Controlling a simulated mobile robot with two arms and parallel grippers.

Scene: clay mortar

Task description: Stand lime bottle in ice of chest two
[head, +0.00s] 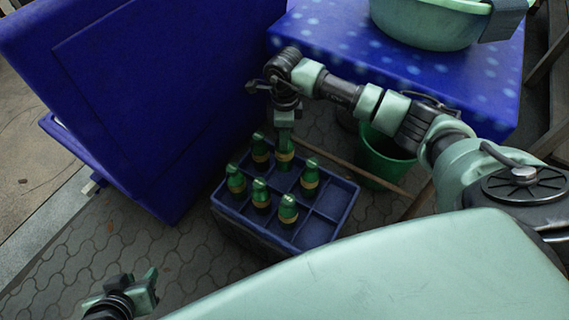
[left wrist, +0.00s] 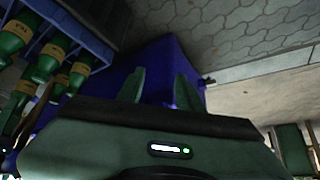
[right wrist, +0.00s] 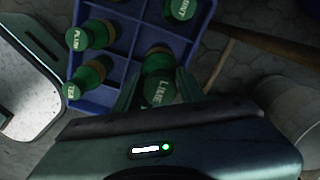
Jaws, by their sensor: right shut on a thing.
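The lime bottle (head: 284,150), green with a tan band, stands upright at the back of a blue divided crate (head: 325,240). Its cap reads LIME in the right wrist view (right wrist: 158,90). My right gripper (head: 286,117) is shut on its top from above. I cannot tell whether its base is lifted off the crate floor. My left gripper (head: 143,284) is open and empty, low at the front left; its parted fingers show in the left wrist view (left wrist: 161,88). A large blue chest-like body (head: 130,90) stands at the left. No ice or chest number is visible.
Several other green bottles (head: 261,192) stand in the crate, with some compartments empty. A green bucket (head: 380,160) stands right of the crate beside a wooden pole (head: 345,168). A speckled blue table (head: 330,35) carries a pale green basin (head: 425,25). Paving at the front left is clear.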

